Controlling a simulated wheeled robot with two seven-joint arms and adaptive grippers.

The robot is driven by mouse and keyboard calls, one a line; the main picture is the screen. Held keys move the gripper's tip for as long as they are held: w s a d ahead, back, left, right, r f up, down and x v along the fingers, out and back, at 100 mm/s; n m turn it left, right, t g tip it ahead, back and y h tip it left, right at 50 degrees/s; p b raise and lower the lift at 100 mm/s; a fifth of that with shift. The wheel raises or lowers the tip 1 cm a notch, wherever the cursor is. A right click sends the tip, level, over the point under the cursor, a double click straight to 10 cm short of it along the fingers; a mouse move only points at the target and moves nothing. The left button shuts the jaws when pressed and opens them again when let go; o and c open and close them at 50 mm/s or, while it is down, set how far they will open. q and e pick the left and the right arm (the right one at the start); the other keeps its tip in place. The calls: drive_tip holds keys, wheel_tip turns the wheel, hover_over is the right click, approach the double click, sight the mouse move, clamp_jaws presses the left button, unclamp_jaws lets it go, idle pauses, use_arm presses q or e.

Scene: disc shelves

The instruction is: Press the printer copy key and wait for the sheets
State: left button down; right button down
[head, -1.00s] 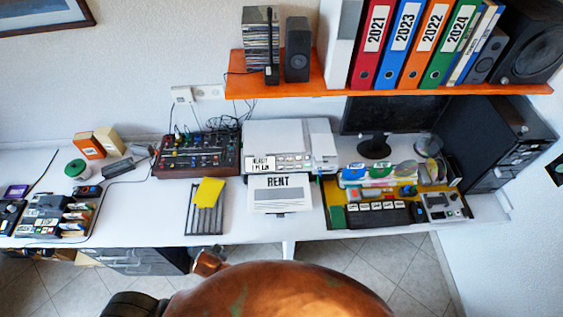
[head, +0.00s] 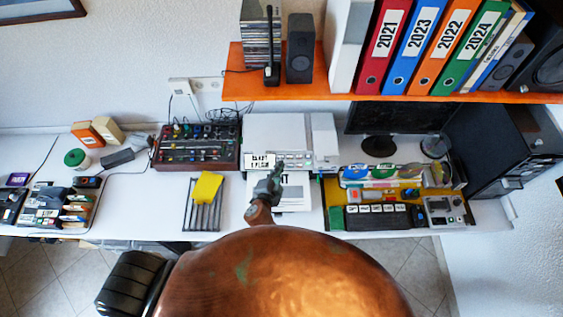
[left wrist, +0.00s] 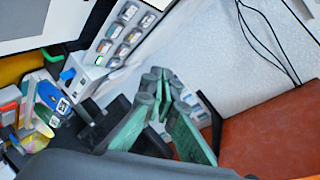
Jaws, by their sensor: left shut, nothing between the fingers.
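The white printer (head: 273,129) stands at the back middle of the desk, with a row of keys (head: 297,158) on its front panel. A small display (head: 260,160) with black text sits left of the keys; I cannot read it all. A printed sheet (head: 296,194) lies in front of the printer, partly hidden by my left arm. My left gripper (head: 278,168) is shut and empty, pointing at the left end of the keys. In the left wrist view its fingers (left wrist: 163,80) are together below the key panel (left wrist: 125,32). Contact with a key cannot be told. My right gripper is not in view.
A mixer (head: 197,147) stands left of the printer, and a rack with a yellow item (head: 207,187) lies in front of it. A tray of discs and small devices (head: 378,218) is at the right. An orange shelf (head: 340,96) with binders and speakers overhangs the back.

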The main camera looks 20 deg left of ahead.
use_arm(q)
drive_tip(key=shift+d, duration=0.3)
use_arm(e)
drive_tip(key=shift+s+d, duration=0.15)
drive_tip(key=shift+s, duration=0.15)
